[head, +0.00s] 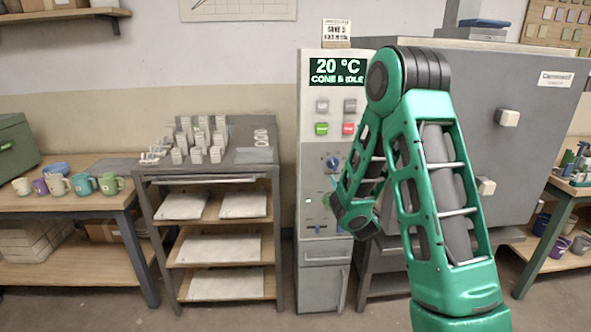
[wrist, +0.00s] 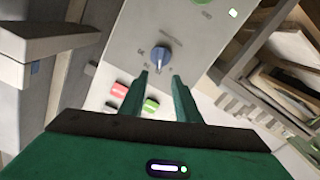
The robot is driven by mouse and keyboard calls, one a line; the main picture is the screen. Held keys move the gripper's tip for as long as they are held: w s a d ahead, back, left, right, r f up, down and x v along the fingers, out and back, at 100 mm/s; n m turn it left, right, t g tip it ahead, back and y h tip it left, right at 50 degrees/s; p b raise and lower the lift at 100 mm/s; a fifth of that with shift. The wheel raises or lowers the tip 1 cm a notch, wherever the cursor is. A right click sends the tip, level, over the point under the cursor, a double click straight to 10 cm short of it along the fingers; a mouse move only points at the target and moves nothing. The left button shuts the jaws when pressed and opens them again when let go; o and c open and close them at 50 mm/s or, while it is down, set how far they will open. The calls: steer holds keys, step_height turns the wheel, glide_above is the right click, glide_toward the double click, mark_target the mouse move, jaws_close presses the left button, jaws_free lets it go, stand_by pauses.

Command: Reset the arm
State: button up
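My arm, green with dark joints, is raised in the right half of the head view and folds down in front of the kiln's control panel (head: 315,160). My gripper shows in the wrist view (wrist: 160,80) with its two green fingers apart and nothing between them. Its fingertips point at the blue dial (wrist: 161,57) on the panel, which also shows in the head view (head: 332,162). I cannot tell whether they touch it. The panel display (head: 338,72) reads 20 °C, cone 5, idle. In the head view the gripper itself is hidden behind my arm.
The grey kiln (head: 530,130) stands right behind my arm. A shelf unit (head: 275,200) with small pale pieces on top stands left of the panel. A wooden table (head: 90,198) with several mugs is at far left, and another table (head: 570,185) is at the right edge.

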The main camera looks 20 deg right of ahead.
steer(key=s+d+r+m+g+h, duration=0.1)
steer(key=s+d+m+g, duration=0.3)
steer(key=s, duration=0.6)
steer(key=s+d+r+m+g+h, duration=0.1)
steer(key=s+d+m+g, duration=0.2)
steer(key=s+d+g, duration=0.5)
steer(key=s+a+g+y, duration=0.1)
steer(key=s+a, duration=0.4)
steer(key=s, duration=0.5)
steer(key=s+a+g+y, duration=0.2)
steer(key=s+a, duration=0.4)
steer(key=s, duration=0.4)
steer(key=s+a+g+y, duration=0.2)
steer(key=s+a+y, duration=0.2)
steer(key=s, duration=0.6)
steer(key=shift+a+m, duration=0.4)
steer(key=shift+a, duration=0.75)
